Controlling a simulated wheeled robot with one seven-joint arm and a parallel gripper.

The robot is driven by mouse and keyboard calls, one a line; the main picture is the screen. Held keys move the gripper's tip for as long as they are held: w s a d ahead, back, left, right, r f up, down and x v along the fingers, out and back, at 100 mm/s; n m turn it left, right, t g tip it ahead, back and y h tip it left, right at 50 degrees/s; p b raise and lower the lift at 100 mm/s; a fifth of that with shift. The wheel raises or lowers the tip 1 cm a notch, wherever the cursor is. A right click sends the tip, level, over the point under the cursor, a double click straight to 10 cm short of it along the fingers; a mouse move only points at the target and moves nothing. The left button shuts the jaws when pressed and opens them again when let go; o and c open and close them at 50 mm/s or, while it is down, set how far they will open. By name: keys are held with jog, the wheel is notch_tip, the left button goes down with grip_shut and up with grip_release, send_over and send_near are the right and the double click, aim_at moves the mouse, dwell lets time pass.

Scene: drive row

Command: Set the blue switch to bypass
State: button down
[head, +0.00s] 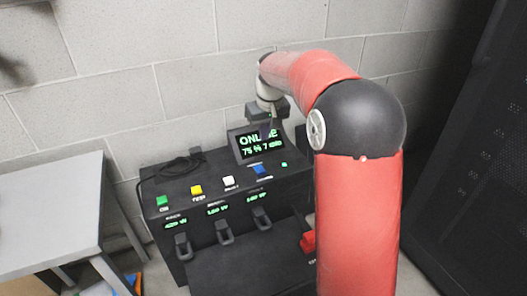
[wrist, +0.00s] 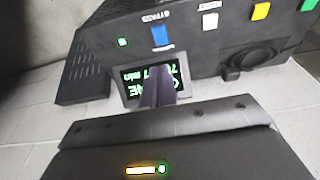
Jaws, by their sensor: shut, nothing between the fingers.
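The blue switch (head: 259,170) is at the right end of a row of coloured switches on top of a black console (head: 295,183). It also shows in the wrist view (wrist: 161,36), upside down, with a white label that seems to read BYPASS. Its exact setting cannot be told. A small green light (wrist: 122,42) glows beside it. My gripper (head: 268,132) is above the console's back, in front of the lit screen (head: 247,151), apart from the switch. In the wrist view its fingers (wrist: 158,72) are together, empty, and cover part of the screen.
Green (head: 162,201), yellow (head: 196,190) and white (head: 229,181) switches stand left of the blue one. A grey table (head: 50,215) is at left; a dark cabinet (head: 470,170) is at right.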

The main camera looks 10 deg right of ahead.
jog(key=b, duration=0.1)
send_near(262, 171)
jog(key=x, duration=0.5)
jog(key=shift+w+a, duration=0.1)
jog(key=shift+w, duration=0.25)
jog(key=shift+s+f, duration=0.1)
jog(key=shift+f, duration=0.5)
jog(key=shift+f+b, duration=0.1)
jog(key=shift+b, duration=0.25)
jog(key=b, duration=0.2)
jog(key=f+t+b, duration=0.1)
jog(key=b, duration=0.1)
jog(key=shift+s+f, duration=0.3)
jog(key=shift+r+p, duration=0.45)
jog(key=shift+p, duration=0.15)
jog(key=shift+w, duration=0.1)
jog(key=shift+w+a+r+p, duration=0.1)
jog(key=shift+w+r+p, duration=0.2)
jog(key=shift+w+p, duration=0.35)
